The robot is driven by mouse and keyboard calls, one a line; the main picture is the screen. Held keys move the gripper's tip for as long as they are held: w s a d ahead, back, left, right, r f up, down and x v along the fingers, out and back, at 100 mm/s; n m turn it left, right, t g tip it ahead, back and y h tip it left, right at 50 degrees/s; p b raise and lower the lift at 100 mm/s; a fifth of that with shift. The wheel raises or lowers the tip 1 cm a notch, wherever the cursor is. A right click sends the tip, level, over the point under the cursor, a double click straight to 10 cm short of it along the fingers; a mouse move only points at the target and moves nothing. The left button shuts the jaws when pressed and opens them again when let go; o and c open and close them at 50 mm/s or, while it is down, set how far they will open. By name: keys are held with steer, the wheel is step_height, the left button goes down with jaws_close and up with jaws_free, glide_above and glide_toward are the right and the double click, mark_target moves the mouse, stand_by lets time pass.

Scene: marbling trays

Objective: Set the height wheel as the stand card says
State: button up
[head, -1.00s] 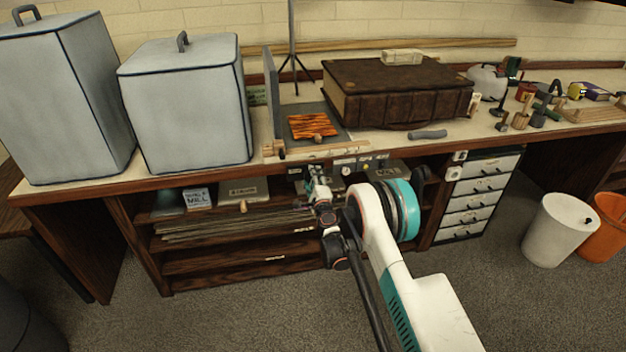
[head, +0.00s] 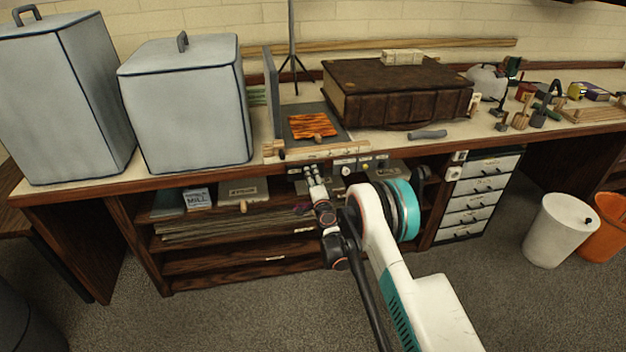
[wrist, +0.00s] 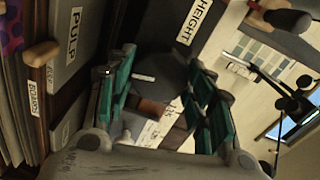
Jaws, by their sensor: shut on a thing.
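My gripper (head: 312,171) is at the front edge of the bench, by a row of small labels and knobs. In the wrist view its teal fingers (wrist: 160,85) stand either side of a dark grey, faceted wheel (wrist: 168,72) and are shut on it. A white label reading HEIGHT (wrist: 197,22) is on the dark surface just beyond the wheel. The wheel is hidden or too small to make out in the head view. I cannot make out the stand card's text.
The bench holds a grey box (head: 185,105), a big brown book (head: 395,90) and an orange-striped sheet (head: 312,126). Shelves below hold flat boxes and papers. A white drawer unit (head: 480,190) is right of my arm. A white bin (head: 556,230) stands on the floor.

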steer(key=shift+s+a, duration=0.1)
steer(key=o, duration=1.1)
steer(key=v, duration=0.7)
steer(key=shift+s, duration=0.2)
